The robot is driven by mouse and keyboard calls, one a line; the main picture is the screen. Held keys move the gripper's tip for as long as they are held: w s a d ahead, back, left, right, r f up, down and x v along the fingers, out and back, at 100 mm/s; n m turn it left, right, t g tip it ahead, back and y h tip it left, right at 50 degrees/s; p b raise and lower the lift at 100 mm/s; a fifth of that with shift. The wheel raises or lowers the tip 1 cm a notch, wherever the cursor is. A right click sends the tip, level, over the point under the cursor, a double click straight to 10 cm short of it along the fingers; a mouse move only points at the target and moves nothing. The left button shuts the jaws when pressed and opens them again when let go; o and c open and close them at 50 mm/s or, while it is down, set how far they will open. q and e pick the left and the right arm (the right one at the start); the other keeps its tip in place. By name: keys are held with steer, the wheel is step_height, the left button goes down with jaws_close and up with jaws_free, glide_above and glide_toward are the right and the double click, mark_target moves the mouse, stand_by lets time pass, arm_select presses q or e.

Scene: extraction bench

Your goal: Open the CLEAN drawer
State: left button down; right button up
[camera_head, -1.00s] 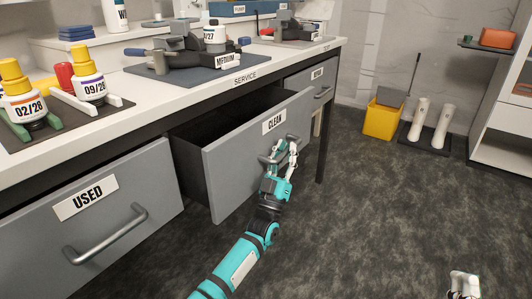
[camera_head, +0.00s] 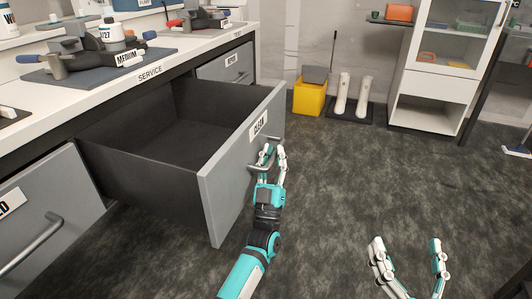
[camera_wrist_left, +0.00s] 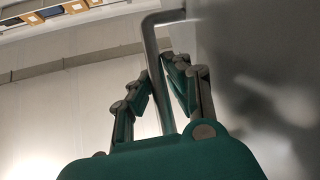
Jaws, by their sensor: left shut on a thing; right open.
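The CLEAN drawer (camera_head: 226,172) is grey with a dark, empty-looking interior, and it stands pulled far out from the bench. Its label (camera_head: 259,124) is on the front panel. My left gripper (camera_head: 268,157) is shut on the drawer's handle (camera_head: 270,143). In the left wrist view the handle (camera_wrist_left: 151,50) is a grey bar running between the two fingers of my left gripper (camera_wrist_left: 158,85), close to the drawer front (camera_wrist_left: 260,70). My right gripper (camera_head: 408,262) is open and empty at the lower right, above the floor.
The USED drawer (camera_head: 60,190) at the left and another drawer (camera_head: 228,65) at the far end look closed. A yellow bin (camera_head: 310,97) and white boots (camera_head: 352,95) stand by the wall. A white cabinet (camera_head: 437,88) stands behind. The dark floor is open on the right.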

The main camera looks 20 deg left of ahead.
arm_select(q)
steer(key=shift+f, duration=0.1)
steer(key=c, duration=1.3)
jaws_free()
steer(key=v, duration=1.2)
